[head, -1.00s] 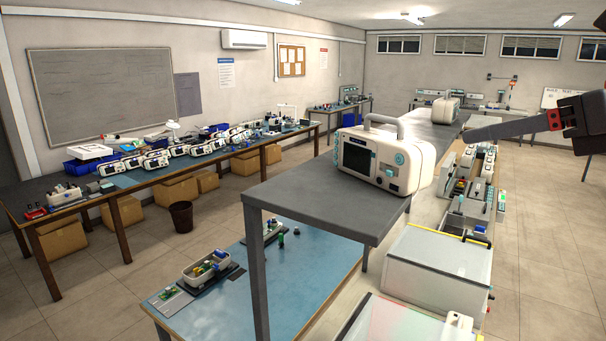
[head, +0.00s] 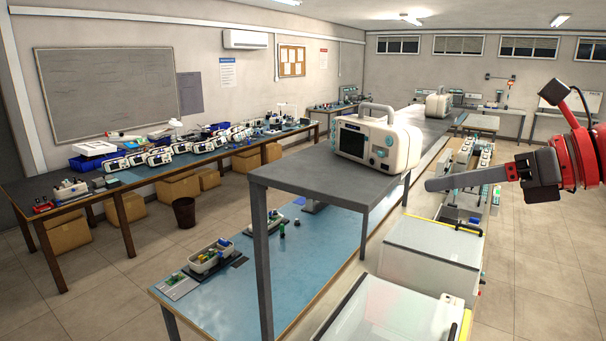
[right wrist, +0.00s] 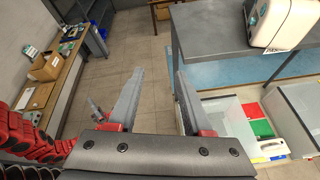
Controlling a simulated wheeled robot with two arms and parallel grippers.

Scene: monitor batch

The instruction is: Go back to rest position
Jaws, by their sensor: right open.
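My right gripper (head: 430,184) is at the right of the head view, on a red and dark arm, pointing left. In the right wrist view its two grey fingers (right wrist: 152,100) stand wide apart with nothing between them. It is in the air, in front of the shelf's right side and apart from the white monitor. My left gripper is in none of the views.
A white monitor (head: 378,140) stands on the grey raised shelf (head: 290,183); a second monitor (head: 438,104) stands farther back. Below are a blue-topped bench (head: 240,290) and white lidded bins (head: 432,255). A long bench (head: 75,205) with several devices runs along the left wall. Tiled floor lies between.

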